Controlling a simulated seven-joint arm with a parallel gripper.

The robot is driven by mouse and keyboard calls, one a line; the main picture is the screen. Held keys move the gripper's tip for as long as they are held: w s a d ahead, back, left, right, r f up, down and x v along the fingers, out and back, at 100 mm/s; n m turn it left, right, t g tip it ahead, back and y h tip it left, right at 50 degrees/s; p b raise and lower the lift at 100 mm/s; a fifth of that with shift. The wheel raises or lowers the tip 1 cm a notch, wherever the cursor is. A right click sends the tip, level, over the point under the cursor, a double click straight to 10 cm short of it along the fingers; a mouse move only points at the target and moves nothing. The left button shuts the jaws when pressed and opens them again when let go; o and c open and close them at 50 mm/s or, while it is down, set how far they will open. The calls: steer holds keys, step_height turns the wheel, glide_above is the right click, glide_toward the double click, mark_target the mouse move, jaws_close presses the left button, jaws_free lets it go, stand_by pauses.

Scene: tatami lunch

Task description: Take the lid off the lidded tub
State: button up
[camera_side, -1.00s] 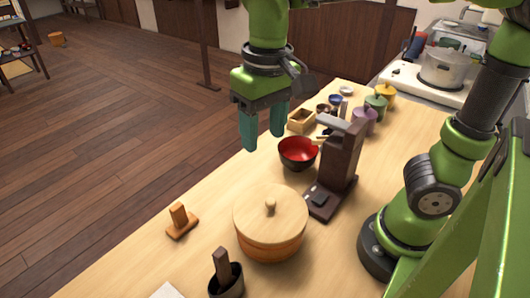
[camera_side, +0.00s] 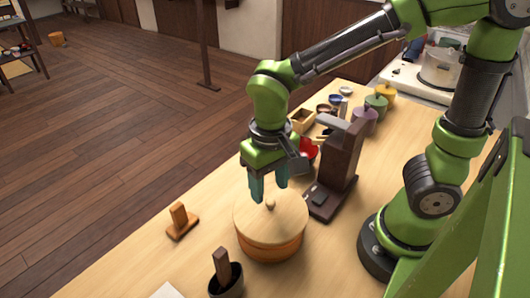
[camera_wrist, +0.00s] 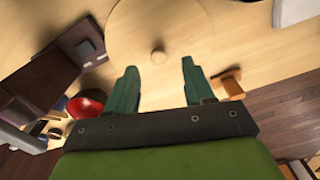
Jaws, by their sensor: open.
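The lidded tub (camera_side: 270,246) is round and orange-brown and stands on the table. Its pale wooden lid (camera_side: 285,216) is on it, with a small round knob (camera_side: 270,204) in the middle. My gripper (camera_side: 269,196) is open and empty, with teal fingers pointing down above the back part of the lid. In the wrist view the lid (camera_wrist: 135,35) fills the top middle. The knob (camera_wrist: 158,56) lies beyond and between my two fingertips (camera_wrist: 159,68), apart from both.
A dark press-like stand (camera_side: 342,165) is right of the tub. A wooden block on a base (camera_side: 181,221) is to its left, and a dark holder (camera_side: 226,279) is in front. A red bowl (camera_side: 308,152) is partly hidden behind my gripper. Several small pots stand farther back.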

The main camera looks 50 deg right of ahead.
mark_target(270, 200)
steer(key=shift+s+f, duration=0.1)
steer(key=shift+f, duration=1.85)
jaws_close()
